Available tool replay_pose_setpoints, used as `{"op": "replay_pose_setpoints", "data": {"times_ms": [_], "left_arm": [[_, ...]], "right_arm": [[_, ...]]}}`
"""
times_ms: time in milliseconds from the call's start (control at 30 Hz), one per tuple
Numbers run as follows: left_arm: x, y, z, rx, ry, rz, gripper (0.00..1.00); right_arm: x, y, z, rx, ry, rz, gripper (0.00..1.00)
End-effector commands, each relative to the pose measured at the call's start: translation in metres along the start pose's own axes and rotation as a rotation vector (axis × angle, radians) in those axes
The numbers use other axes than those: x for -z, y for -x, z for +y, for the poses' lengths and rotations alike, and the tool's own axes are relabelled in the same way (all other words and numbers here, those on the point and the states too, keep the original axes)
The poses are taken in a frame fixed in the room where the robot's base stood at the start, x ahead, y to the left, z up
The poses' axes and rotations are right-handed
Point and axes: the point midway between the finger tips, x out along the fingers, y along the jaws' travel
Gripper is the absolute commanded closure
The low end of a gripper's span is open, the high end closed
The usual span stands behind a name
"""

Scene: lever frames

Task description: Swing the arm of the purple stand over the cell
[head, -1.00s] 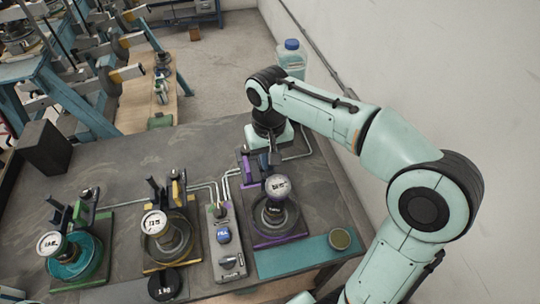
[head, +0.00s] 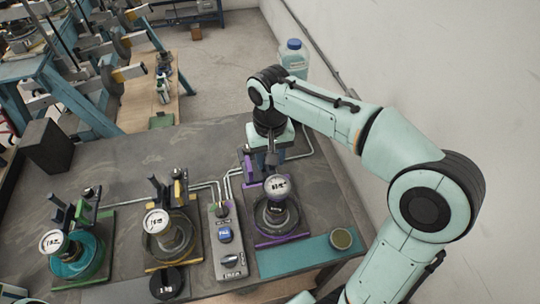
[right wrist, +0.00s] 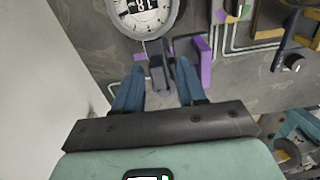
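The purple stand (head: 283,241) is at the right of the bench, a dark plate with purple edging. Its arm carries a round white gauge (head: 277,187), which shows over the round cell (head: 290,215) in the head view and hides part of it. In the right wrist view the gauge (right wrist: 143,12) is at the top. My right gripper (head: 270,158) is at the back of this stand. Its two blue fingers (right wrist: 158,75) are apart, with a dark upright piece (right wrist: 160,80) of the stand between them and gaps showing at the sides. My left gripper is out of view.
A yellow stand (head: 172,263) and a green stand (head: 98,272), each with a gauge, stand to the left. A control box (head: 226,245) with knobs sits beside the purple stand. Grey pipes run behind. A wall (head: 440,70) is close on the right.

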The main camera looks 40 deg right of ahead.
Motion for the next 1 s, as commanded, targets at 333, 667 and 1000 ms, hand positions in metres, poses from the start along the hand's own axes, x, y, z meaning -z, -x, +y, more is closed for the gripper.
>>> {"op": "replay_pose_setpoints", "data": {"times_ms": [333,667,1000], "left_arm": [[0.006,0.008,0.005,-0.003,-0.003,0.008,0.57],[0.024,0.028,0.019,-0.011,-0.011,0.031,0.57],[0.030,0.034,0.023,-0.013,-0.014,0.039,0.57]], "right_arm": [[0.001,0.032,-0.001,0.002,0.001,0.004,0.60],[0.002,0.106,-0.001,0.003,0.001,0.006,0.60],[0.001,0.134,-0.001,0.000,0.000,0.001,0.60]]}}
